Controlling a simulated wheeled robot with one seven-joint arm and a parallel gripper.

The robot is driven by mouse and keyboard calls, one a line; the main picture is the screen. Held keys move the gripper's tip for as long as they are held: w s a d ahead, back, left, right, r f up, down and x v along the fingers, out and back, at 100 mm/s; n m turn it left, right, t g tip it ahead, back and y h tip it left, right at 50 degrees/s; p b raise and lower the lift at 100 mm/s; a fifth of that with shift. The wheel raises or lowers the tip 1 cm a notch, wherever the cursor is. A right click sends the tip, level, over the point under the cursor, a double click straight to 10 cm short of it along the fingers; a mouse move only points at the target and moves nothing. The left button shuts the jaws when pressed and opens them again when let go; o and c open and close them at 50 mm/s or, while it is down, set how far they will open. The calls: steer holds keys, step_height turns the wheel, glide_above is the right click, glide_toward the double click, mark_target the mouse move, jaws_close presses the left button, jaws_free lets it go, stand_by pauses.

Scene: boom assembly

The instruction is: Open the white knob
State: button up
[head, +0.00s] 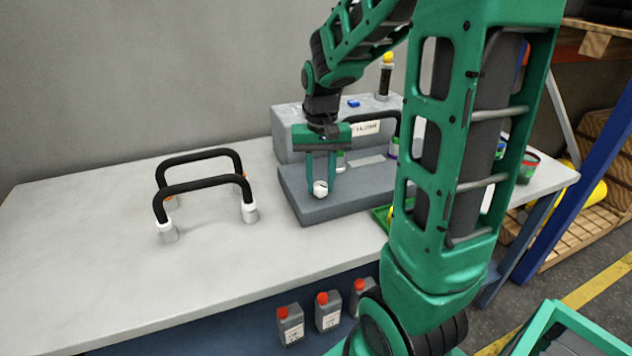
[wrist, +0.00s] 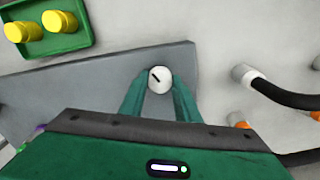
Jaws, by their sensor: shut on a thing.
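The white knob (head: 320,188) sits at the front of the grey block's low step (head: 350,196). My gripper (head: 320,183) reaches down from above and is shut on the knob, with one green finger on each side. In the wrist view the round white knob (wrist: 159,79) lies between the two fingertips, and a short dark mark on its face runs diagonally. Part of the knob's sides is hidden by the fingers.
Two black hoses (head: 200,180) with white and orange ends stand on the table to the left. A green tray (wrist: 45,28) with yellow pieces is on the other side of the block. Bottles with red caps (head: 328,312) stand below the table. The table's left part is clear.

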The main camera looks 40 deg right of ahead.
mark_target(319, 184)
steer(key=shift+w+a+r+n, duration=0.1)
steer(key=shift+w+n, duration=0.15)
steer(key=shift+n, duration=0.95)
steer(key=o, duration=0.9)
steer(key=shift+o, duration=0.7)
steer(key=shift+s, duration=0.1)
step_height(319, 184, up, 11)
steer(key=shift+f, duration=0.2)
